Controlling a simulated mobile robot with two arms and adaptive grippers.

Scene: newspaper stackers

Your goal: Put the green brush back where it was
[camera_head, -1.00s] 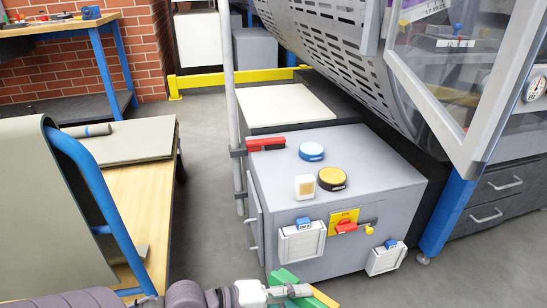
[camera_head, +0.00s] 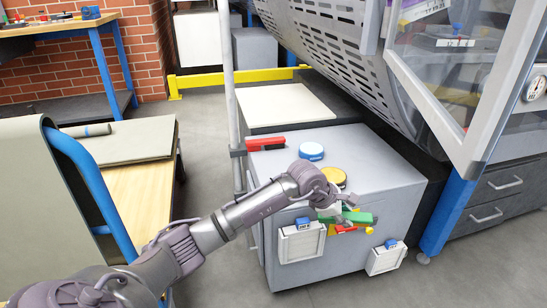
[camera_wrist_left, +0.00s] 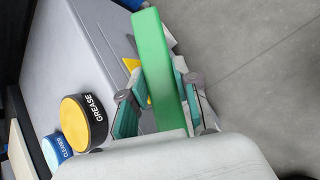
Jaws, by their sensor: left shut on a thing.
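The green brush (camera_head: 357,217) is in my left gripper (camera_head: 337,206), in front of the top front edge of the grey cabinet (camera_head: 385,170) in the head view. In the left wrist view the brush's long green back (camera_wrist_left: 158,65) lies between the two teal-padded fingers, which are shut on it. Its bristle side is mostly hidden. Whether the brush touches the cabinet is hard to tell. My right gripper is not in view.
On the cabinet top are a yellow-topped grease tin (camera_head: 333,175), partly behind my gripper, a blue cleaner tin (camera_head: 311,151) and a red tool (camera_head: 266,143). Two white-framed boxes (camera_head: 301,243) (camera_head: 386,258) hang on its front. A glass-doored machine stands at right; floor in front is free.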

